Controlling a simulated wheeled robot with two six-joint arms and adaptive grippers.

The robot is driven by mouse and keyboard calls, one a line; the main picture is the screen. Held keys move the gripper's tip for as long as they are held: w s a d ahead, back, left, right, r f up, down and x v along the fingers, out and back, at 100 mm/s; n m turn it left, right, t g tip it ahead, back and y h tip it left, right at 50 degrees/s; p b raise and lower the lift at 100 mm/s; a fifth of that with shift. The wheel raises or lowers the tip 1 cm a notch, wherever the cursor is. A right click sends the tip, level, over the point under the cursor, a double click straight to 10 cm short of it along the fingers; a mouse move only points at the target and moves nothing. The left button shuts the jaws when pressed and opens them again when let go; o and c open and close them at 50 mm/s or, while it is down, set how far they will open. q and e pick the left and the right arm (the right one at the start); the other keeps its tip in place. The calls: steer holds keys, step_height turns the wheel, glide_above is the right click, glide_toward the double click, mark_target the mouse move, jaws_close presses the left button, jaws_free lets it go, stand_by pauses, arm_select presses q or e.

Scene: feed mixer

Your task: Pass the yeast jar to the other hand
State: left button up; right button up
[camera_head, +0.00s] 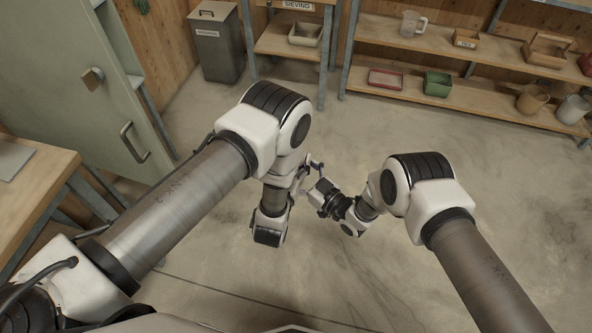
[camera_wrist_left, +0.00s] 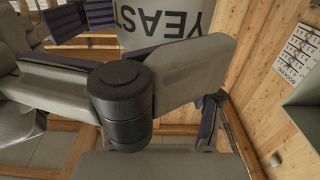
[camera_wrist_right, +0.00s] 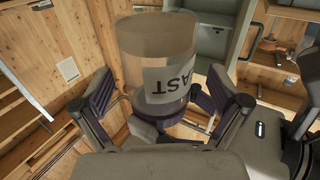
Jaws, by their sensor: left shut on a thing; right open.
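The yeast jar is a clear cylinder with pale brown contents and a white YEAST label. In the right wrist view the jar (camera_wrist_right: 150,55) stands between the spread fingers of my right gripper (camera_wrist_right: 158,98), with gaps visible at both sides. In the left wrist view part of the jar (camera_wrist_left: 165,25) shows at the top, its label upside down. My left gripper (camera_wrist_left: 150,45) is shut on it. In the head view my left gripper (camera_head: 300,177) and right gripper (camera_head: 318,184) are close together; the jar is mostly hidden there behind my left arm.
A shelf unit (camera_head: 470,95) with a jug, trays and pots stands at the back right. A grey bin (camera_head: 216,42) and the sieving stand (camera_head: 270,40) are at the back. A green cabinet (camera_head: 75,70) and wooden table (camera_head: 35,190) are on the left. The floor around the grippers is clear.

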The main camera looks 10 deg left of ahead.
steer(key=shift+w+a, duration=0.15)
steer(key=shift+a, duration=0.1)
steer(key=c, duration=1.3)
arm_select(q)
steer(key=o, duration=1.8)
steer(key=shift+c, duration=0.2)
